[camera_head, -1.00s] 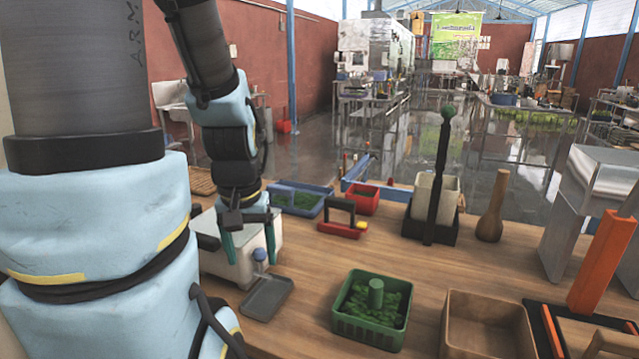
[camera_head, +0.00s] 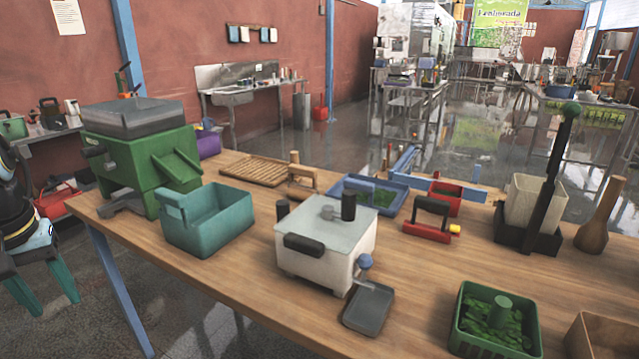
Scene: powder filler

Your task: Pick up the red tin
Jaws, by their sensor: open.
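The red thing most like a tin is a small open red box (camera_head: 438,188) with green contents, on the wooden table right of centre. I cannot tell for certain that it is the red tin. In front of it lies a red tool with a black handle (camera_head: 428,232) and a yellow knob. My gripper (camera_head: 43,284) is at the left edge, beyond the table's left end and far from the red box. Its two teal fingers are spread apart with nothing between them.
On the wooden table (camera_head: 255,290) stand a green machine (camera_head: 150,168), a teal bin (camera_head: 222,228), a white box with a lid (camera_head: 312,275), a blue tray (camera_head: 352,183) and a green crate (camera_head: 462,335). A grey pan (camera_head: 368,309) lies before the white box. The front left tabletop is bare.

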